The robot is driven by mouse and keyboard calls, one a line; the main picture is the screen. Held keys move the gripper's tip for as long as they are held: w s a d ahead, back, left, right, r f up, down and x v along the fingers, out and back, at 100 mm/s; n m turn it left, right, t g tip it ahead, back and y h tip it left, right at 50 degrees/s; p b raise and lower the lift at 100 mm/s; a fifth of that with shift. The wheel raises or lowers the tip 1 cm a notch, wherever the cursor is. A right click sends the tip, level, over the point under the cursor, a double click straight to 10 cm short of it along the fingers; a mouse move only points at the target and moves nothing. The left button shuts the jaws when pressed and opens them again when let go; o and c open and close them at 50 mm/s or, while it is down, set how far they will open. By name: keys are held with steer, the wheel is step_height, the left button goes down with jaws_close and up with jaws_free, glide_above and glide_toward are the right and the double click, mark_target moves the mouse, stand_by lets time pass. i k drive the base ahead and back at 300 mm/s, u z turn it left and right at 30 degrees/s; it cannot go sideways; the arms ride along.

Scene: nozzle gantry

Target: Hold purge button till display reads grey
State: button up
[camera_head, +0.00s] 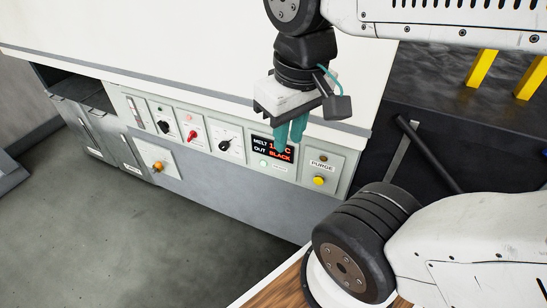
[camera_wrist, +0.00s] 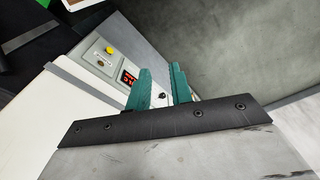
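The yellow purge button (camera_head: 319,181) sits below a PURGE label on the right end of the control panel. It also shows in the wrist view (camera_wrist: 110,50).
A dark bar (camera_head: 428,153) and yellow posts (camera_head: 482,70) are at right. Open floor lies in front.

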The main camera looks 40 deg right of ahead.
mark_target(318, 180)
steer(key=u, duration=0.5)
steer(key=k, duration=1.05)
steer(key=z, duration=1.35)
